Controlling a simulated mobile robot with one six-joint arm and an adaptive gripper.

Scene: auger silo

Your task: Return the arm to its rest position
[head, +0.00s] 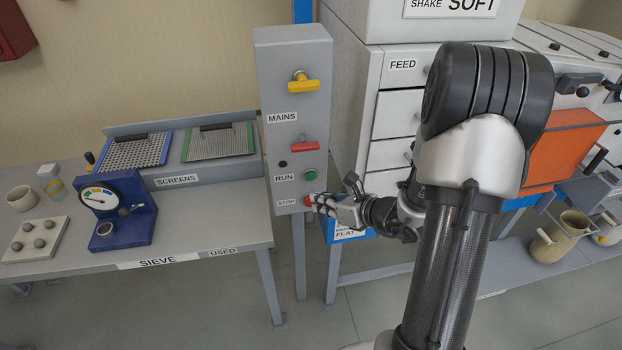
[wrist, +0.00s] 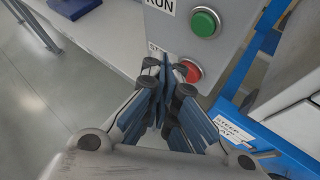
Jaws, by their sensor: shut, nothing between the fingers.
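My gripper (head: 318,203) is shut and empty at the lower part of the grey control panel (head: 292,60). In the wrist view my gripper (wrist: 170,75) has its fingertips together, right at the red STOP button (wrist: 189,71). They partly cover the button, and I cannot tell whether they touch it. The green RUN button (wrist: 205,22) is just above it and also shows in the head view (head: 310,174). My arm reaches out across the right half of the head view, bent at a raised elbow.
A yellow MAINS handle (head: 301,83) and a red lever (head: 305,146) are higher on the panel. The sieve table (head: 200,243) stands left, with screens and a blue gauge press (head: 118,213). The FEED cabinet (head: 395,100) is close right. Open floor lies in front.

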